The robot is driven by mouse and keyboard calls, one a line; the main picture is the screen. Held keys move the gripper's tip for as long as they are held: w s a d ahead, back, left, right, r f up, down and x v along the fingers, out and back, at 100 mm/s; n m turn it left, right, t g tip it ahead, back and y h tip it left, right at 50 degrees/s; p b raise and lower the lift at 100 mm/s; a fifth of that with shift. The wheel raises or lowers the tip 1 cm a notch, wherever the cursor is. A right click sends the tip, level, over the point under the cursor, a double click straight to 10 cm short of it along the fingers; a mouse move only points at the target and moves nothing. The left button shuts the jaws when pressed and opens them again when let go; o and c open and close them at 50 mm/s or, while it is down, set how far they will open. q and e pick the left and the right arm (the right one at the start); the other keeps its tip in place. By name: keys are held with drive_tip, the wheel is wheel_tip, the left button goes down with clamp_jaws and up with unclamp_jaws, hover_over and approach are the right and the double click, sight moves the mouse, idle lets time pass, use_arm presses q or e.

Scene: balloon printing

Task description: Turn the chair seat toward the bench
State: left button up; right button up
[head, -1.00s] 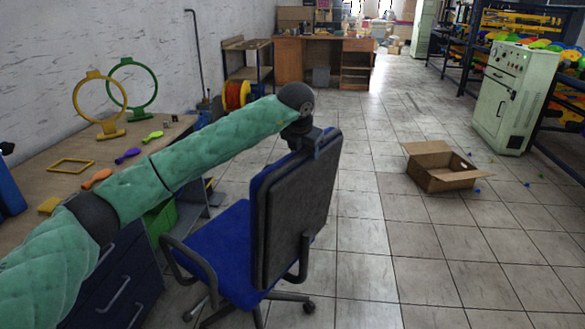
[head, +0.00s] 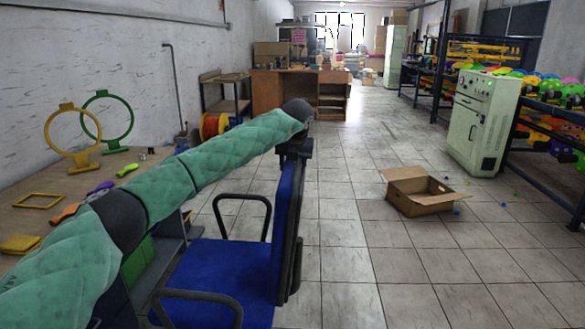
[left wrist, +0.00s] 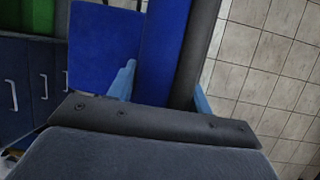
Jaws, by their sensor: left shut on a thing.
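The blue office chair has its seat (head: 225,280) in front of me, facing left toward the wooden bench (head: 30,188). Its backrest (head: 285,225) shows almost edge-on, blue front to the left and black rear to the right. My left gripper (head: 294,148) is at the top of the backrest. In the left wrist view its blue fingers (left wrist: 162,92) lie on either side of the backrest (left wrist: 165,50), shut on it; the seat (left wrist: 103,45) shows to the left. The chair's base is mostly hidden. My right gripper is out of view.
An open cardboard box (head: 420,195) lies on the floor at right, near a pale green cabinet (head: 482,122). A dark drawer unit (left wrist: 25,85) stands left of the chair. Yellow (head: 73,140) and green (head: 107,118) rings stand on the bench.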

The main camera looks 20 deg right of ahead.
use_arm(q)
drive_tip(key=o, duration=1.4)
drive_tip(key=shift+v, duration=3.9)
